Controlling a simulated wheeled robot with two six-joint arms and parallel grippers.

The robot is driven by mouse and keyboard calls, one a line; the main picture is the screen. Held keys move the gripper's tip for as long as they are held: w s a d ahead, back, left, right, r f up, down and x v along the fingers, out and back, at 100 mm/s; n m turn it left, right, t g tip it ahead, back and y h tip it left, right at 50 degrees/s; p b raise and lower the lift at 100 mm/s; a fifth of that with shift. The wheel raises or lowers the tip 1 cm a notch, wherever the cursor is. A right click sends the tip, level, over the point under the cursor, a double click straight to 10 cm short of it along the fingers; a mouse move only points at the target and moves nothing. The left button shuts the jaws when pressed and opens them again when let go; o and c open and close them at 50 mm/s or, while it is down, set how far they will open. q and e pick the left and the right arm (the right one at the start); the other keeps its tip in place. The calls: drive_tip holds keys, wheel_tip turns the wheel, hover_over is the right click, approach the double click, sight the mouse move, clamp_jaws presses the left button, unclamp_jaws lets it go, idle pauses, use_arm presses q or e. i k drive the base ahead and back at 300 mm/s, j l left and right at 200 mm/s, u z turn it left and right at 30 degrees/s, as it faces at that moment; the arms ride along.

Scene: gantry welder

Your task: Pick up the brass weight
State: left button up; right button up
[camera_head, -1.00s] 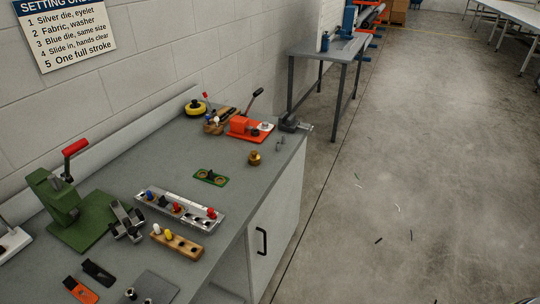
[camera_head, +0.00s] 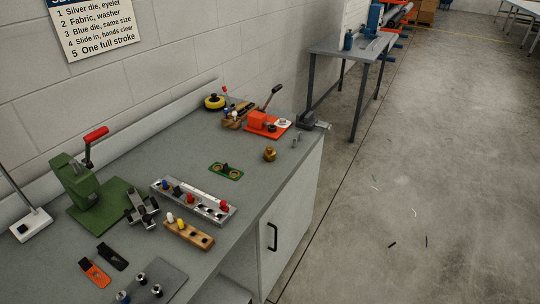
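The brass weight (camera_head: 270,154) stands on the grey workbench (camera_head: 205,141), near its right edge. It is a small, gold-brown, rounded piece with a narrower top. Nothing touches it, and clear bench top surrounds it. Neither of my grippers shows in the head view.
Left of the weight lies a green plate (camera_head: 226,171) with round brass parts. Behind it stand an orange-red tool (camera_head: 262,124) with a black lever and a grey vise (camera_head: 309,121). A metal die rack (camera_head: 194,200), a wooden block (camera_head: 189,234) and a green press (camera_head: 84,187) stand nearer. Open floor lies right.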

sight(269, 154)
drive_tip(key=i+l, duration=0.15)
drive_tip(key=l, duration=0.2)
drive_tip(key=i+l, duration=0.2)
drive_tip(key=l, duration=0.2)
drive_tip(key=i+l, duration=0.15)
drive_tip(key=l, duration=0.2)
